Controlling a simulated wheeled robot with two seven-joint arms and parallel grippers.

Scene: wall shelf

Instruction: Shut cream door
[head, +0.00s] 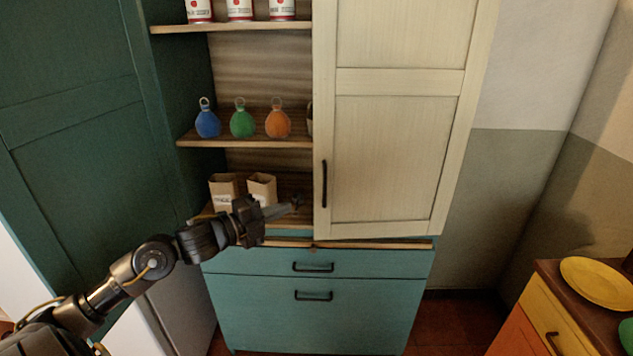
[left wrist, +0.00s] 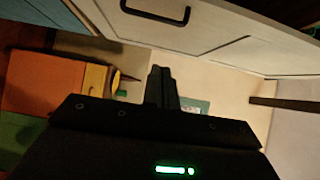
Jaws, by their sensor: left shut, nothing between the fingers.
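The cream door (head: 395,150) covers the right half of the wall cupboard, with its dark upright handle (head: 324,184) near its left edge. I cannot tell from the head view how far it stands off the cupboard frame. In the left wrist view the cream door (left wrist: 225,32) runs slanting across the top, with its handle (left wrist: 155,10) at the upper edge. My left gripper (head: 296,204) is shut and empty, just left of the handle, in front of the lowest open shelf. Its closed fingers (left wrist: 162,85) point away below the door in the left wrist view. My right gripper is out of view.
A dark green door (head: 75,130) stands wide open at the left. Open shelves hold cans (head: 240,10), blue, green and orange flasks (head: 243,122) and paper bags (head: 262,189). Teal drawers (head: 315,290) are below. A yellow plate (head: 597,282) sits on the right-hand cabinet.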

